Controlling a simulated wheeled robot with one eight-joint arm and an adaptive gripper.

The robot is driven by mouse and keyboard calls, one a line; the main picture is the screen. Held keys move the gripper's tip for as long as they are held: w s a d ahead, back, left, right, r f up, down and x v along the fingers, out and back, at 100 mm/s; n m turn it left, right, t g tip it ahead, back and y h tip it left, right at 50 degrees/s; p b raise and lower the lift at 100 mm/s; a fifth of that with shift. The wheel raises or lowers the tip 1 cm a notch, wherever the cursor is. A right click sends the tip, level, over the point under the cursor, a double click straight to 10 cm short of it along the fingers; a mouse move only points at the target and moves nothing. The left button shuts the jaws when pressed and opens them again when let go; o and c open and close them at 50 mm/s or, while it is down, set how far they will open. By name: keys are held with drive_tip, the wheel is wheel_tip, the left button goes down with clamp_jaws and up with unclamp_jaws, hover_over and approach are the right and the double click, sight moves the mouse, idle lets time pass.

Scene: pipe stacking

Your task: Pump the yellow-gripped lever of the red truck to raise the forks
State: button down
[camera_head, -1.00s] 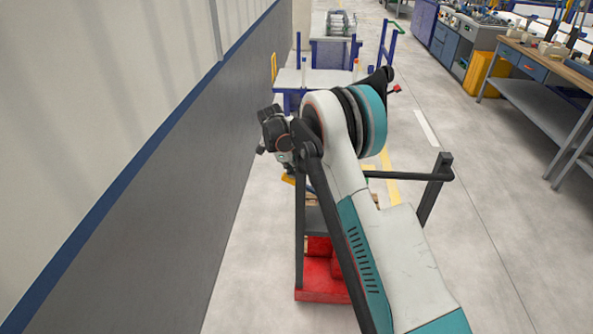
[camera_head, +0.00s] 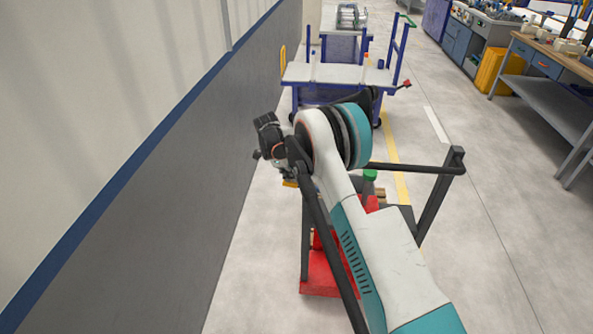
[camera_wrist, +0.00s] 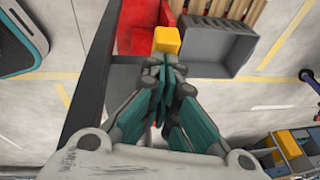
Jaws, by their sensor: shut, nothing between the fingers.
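The red truck (camera_head: 325,282) stands below and beyond my arm in the head view, largely hidden by the arm. Its red body also shows at the top of the wrist view (camera_wrist: 148,22). The yellow lever grip (camera_wrist: 167,39) is just beyond my fingertips in the wrist view. A small part of the yellow grip (camera_head: 290,183) shows under my wrist in the head view. My gripper (camera_wrist: 165,68) is shut and empty, with its fingertips right at the near side of the grip. I cannot tell whether they touch it.
A grey bin (camera_wrist: 215,40) and a wooden pallet (camera_wrist: 222,10) lie beside the truck's red part. A dark frame with a bar (camera_head: 440,200) stands right of my arm. A wall runs along the left. A white-topped blue cart (camera_head: 340,75) stands ahead. Open floor lies to the right.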

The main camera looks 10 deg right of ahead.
sight(285, 182)
drive_tip(key=f, duration=0.1)
drive_tip(key=a+f+b, duration=0.1)
drive_tip(key=f, duration=0.3)
drive_tip(key=shift+w+a+f, duration=0.2)
drive_tip(key=shift+w+a, duration=0.05)
drive_tip(key=shift+a+f+b, duration=0.15)
drive_tip(key=shift+f+b, duration=0.25)
drive_tip(key=shift+f, duration=0.8)
drive_tip(key=shift+r, duration=0.1)
drive_tip(key=v, duration=1.1)
drive_tip(key=shift+r, duration=0.4)
drive_tip(key=shift+a, duration=0.15)
